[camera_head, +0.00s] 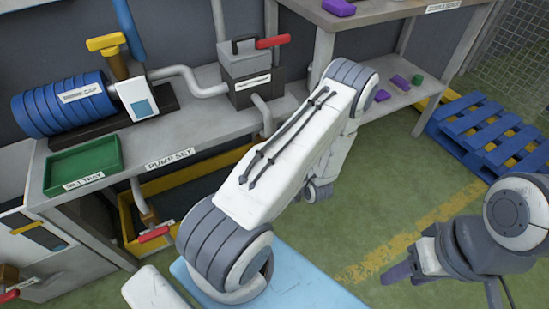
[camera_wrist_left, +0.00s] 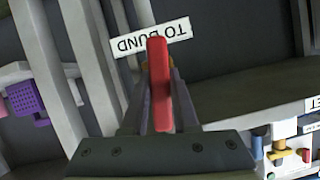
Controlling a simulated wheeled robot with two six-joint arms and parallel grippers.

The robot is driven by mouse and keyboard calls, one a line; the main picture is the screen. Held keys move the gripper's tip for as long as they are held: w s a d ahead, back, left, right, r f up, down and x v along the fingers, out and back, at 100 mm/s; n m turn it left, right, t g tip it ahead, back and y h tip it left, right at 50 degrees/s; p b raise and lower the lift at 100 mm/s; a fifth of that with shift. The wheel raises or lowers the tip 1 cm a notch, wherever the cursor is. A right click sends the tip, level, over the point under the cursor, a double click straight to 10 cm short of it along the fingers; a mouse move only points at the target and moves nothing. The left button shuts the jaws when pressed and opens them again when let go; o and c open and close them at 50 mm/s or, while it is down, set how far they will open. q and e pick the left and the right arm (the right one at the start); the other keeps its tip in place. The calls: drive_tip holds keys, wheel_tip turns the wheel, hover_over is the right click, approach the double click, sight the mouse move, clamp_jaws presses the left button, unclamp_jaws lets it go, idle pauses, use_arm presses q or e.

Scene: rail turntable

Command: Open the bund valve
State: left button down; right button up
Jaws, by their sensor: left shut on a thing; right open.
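The bund valve's red lever (camera_wrist_left: 158,85) is in the left wrist view, in front of a white "TO BUND" label (camera_wrist_left: 150,36) that appears upside down. My left gripper (camera_wrist_left: 159,72) is shut on this lever, with a finger on each side. In the head view my left arm covers the left gripper and this valve. My right gripper (camera_head: 403,266) is open and empty at the lower right, over the green floor, away from the benches.
The pump bench (camera_head: 215,118) carries a blue pump (camera_head: 62,104), a green tray (camera_head: 84,165) and a grey box (camera_head: 250,70) with a red lever. Another red lever (camera_head: 153,235) is below the bench. Blue pallets (camera_head: 490,135) lie at right. Floor between is mostly clear.

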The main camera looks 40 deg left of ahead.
use_arm(q)
drive_tip(key=c, duration=0.7)
unclamp_jaws()
drive_tip(key=shift+p+v, duration=1.15)
drive_tip(key=shift+v, duration=4.1)
